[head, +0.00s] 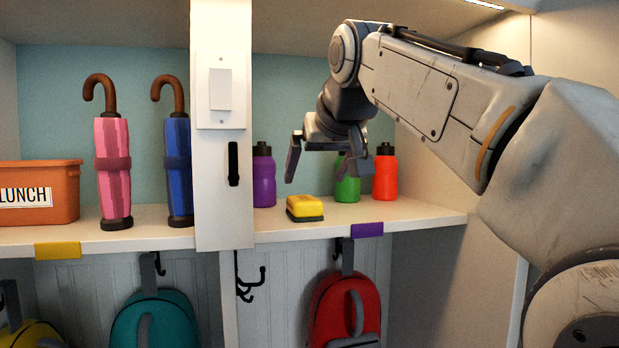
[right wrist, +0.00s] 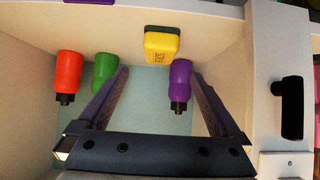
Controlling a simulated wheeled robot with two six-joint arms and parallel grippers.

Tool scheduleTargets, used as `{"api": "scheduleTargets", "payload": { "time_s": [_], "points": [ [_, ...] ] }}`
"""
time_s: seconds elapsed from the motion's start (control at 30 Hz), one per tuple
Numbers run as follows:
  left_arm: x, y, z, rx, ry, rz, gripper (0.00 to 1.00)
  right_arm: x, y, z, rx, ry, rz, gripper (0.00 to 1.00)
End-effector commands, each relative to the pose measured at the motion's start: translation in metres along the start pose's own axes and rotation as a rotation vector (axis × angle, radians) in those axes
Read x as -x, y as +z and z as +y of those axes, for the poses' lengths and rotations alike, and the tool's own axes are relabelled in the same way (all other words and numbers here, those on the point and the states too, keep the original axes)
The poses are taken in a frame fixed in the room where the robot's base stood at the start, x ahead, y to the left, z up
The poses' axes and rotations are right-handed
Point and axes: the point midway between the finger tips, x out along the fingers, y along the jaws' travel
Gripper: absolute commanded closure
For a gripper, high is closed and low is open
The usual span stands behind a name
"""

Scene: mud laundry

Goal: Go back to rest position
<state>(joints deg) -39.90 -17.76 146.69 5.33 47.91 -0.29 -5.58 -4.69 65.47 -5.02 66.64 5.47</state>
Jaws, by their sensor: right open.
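My right gripper (head: 322,168) is open and empty. It hangs fingers down above the right-hand shelf (head: 420,219), in front of several bottles. In the right wrist view its two fingers (right wrist: 158,95) are spread wide with nothing held between them. A yellow sponge (head: 304,206) with a dark base lies on the shelf below the gripper, apart from it. It also shows in the right wrist view (right wrist: 161,44). My left gripper is in neither view.
Purple (head: 264,178), green (head: 347,182) and red-orange (head: 385,174) bottles stand on the shelf. A white post (head: 222,165) with a switch and black handle divides the cubbies. Left of it are two umbrellas (head: 113,170) and an orange lunch bin (head: 60,178). Backpacks (head: 347,300) hang below.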

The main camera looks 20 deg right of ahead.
Motion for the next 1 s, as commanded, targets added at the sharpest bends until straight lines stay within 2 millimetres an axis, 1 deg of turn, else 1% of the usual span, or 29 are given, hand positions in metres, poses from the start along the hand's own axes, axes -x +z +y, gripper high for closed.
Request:
{"api": "scheduleTargets", "payload": {
  "time_s": [0.1, 0.37, 0.53, 0.67, 1.0],
  "points": [
    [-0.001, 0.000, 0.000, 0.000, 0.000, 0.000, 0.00, 0.004, 0.000, 0.000, 0.000, 0.000, 0.000, 0.00],
    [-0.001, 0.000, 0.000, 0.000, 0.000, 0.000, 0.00, 0.005, 0.000, 0.000, 0.000, 0.000, -0.001, 0.00],
    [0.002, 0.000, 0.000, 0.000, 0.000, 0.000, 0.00, -0.003, -0.001, 0.000, 0.000, 0.000, -0.003, 0.00],
    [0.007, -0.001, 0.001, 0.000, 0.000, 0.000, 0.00, -0.021, -0.001, 0.000, 0.000, 0.001, -0.006, 0.00],
    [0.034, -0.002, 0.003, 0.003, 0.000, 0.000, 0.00, -0.087, -0.002, 0.000, 0.000, 0.000, -0.007, 0.00]
  ]
}}
